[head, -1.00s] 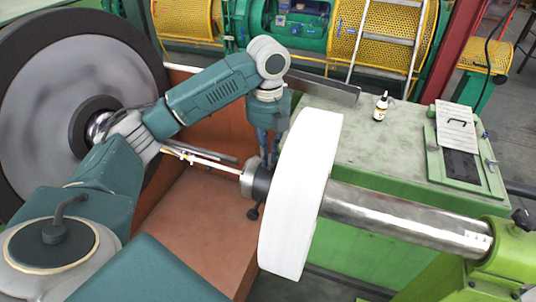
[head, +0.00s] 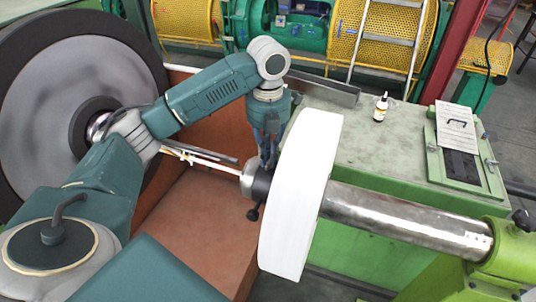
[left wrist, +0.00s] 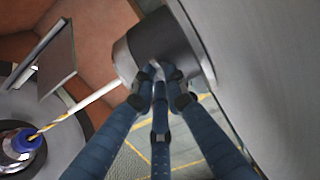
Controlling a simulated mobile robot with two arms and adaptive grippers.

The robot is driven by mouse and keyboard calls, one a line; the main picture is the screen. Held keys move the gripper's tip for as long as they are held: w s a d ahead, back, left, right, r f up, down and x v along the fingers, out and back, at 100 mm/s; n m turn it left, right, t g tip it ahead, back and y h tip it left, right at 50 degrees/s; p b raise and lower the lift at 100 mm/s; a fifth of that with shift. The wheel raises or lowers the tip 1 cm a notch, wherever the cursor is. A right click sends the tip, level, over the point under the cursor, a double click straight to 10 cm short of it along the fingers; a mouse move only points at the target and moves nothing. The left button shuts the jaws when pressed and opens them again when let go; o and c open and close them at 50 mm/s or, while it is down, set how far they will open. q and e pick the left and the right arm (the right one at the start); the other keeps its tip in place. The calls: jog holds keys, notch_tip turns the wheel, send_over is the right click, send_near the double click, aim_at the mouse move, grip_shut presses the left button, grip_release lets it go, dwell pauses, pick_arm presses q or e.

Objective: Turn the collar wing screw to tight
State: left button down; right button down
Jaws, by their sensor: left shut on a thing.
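The dark collar (head: 263,182) sits around the shaft against the left face of the white reel (head: 301,195). In the left wrist view the collar (left wrist: 165,45) is at the top middle. My left gripper (head: 268,163) points down onto the top of the collar. In the left wrist view its blue fingers (left wrist: 160,74) close together at the collar's surface. The wing screw is hidden between the fingertips, so its angle cannot be told. My right gripper is in neither view.
A small black knob (head: 253,213) hangs below the collar. A thin pale rod (head: 205,158) runs left from the shaft end. The steel shaft (head: 405,218) extends right of the reel. A green bench (head: 385,150) with a small bottle (head: 381,106) stands behind.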

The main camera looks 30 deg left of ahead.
pick_arm(q)
jog(key=shift+w+r, duration=0.1)
jog(key=shift+r, duration=0.1)
jog(key=c, duration=1.8)
grip_release()
jog(key=shift+o, duration=0.2)
jog(key=shift+f, duration=0.1)
notch_tip(320, 180, up, 12)
jog(key=shift+f, duration=0.1)
